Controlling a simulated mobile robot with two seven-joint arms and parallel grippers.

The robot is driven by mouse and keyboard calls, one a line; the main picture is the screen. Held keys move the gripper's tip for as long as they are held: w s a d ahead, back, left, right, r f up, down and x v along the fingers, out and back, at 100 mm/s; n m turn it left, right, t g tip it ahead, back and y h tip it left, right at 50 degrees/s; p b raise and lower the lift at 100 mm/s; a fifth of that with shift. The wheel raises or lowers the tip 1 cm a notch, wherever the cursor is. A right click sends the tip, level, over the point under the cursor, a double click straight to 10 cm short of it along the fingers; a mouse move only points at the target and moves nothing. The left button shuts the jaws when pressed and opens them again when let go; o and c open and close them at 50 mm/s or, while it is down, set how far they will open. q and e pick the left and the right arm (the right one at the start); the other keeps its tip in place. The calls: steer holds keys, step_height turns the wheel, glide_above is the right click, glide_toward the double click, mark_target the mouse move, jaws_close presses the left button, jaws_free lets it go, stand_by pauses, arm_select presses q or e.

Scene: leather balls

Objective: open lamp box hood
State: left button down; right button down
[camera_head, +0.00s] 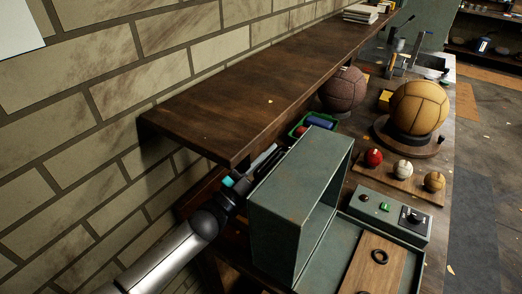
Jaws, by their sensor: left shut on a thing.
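The lamp box hood (285,210) is a grey-green metal shell. It stands tipped up at the left of its base, its open side facing right. The lamp box base (337,255) is a grey-green tray holding a wooden board (372,268) with a black ring (380,256). My left gripper (264,163) reaches in from the lower left, behind the hood at its upper left edge. It is shut on the hood; the fingertips are partly hidden. My right gripper is not in view.
A wooden shelf (240,95) overhangs close above my left gripper, along the brick wall. A control box (390,213) sits beside the base. Behind are a board with three small balls (402,168), a brown ball (343,88), a yellow ball (419,107) and a green tray (296,130).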

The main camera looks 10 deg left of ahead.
arm_select(q)
steer(key=shift+s+d+r+m, duration=0.15)
steer(key=shift+d+r+m, duration=0.15)
steer(key=shift+d, duration=0.15)
steer(key=c, duration=1.1)
jaws_free()
steer(key=b+v, duration=0.1)
steer(key=v, duration=1.4)
steer(key=shift+s+a+f, duration=0.1)
steer(key=shift+a, duration=0.05)
